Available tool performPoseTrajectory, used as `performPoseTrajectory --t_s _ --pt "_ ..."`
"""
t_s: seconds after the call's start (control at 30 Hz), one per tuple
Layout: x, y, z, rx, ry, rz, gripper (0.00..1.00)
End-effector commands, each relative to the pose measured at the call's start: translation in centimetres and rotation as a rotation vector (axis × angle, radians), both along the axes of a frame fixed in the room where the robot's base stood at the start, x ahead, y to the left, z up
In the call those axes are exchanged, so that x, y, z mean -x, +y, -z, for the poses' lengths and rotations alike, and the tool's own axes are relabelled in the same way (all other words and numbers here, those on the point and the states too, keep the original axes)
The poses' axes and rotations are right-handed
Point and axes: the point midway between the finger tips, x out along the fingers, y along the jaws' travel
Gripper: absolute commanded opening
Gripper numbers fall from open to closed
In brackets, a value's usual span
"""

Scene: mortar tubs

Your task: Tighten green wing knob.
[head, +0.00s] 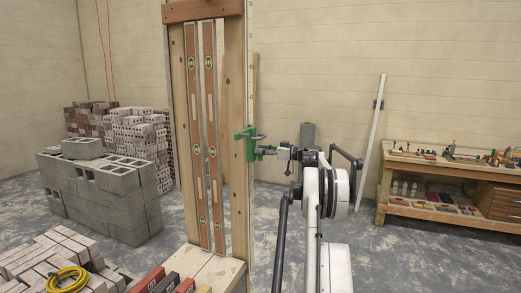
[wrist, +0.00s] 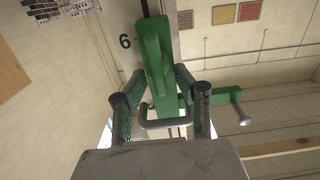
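A green clamp-like fitting (head: 246,143) is on the right edge of a tall wooden post in the head view. In the wrist view its green body (wrist: 160,65) stands upright in the middle. A grey bent bar (wrist: 166,121) crosses in front of it. A green arm with a round-ended screw (wrist: 242,118) sticks out to the right. I cannot tell which part is the wing knob. My gripper (wrist: 162,82) has its fingers apart, one on each side of the green body. In the head view my gripper (head: 268,150) is right beside the fitting. Finger contact is unclear.
The wooden post frame (head: 233,95) holds two long spirit levels (head: 192,120). Grey blocks (head: 100,190) are stacked at left, with a yellow coiled hose (head: 68,280) in front. A workbench (head: 440,168) with tools stands at right. A white straightedge (head: 369,145) leans on the wall.

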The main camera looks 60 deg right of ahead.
Motion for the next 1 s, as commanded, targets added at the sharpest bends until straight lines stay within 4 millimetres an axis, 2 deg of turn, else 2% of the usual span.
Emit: performPoseTrajectory --t_s 0.37,0.5,0.6,1.0 --pt "-0.41 0.08 0.02 0.0 0.0 0.0 0.28" --pt "-0.41 0.08 0.01 0.0 0.0 0.0 0.09" --pt "-0.4 0.08 0.02 0.0 0.0 0.0 0.0" --pt "-0.4 0.02 0.1 -0.025 0.007 0.0 0.0"
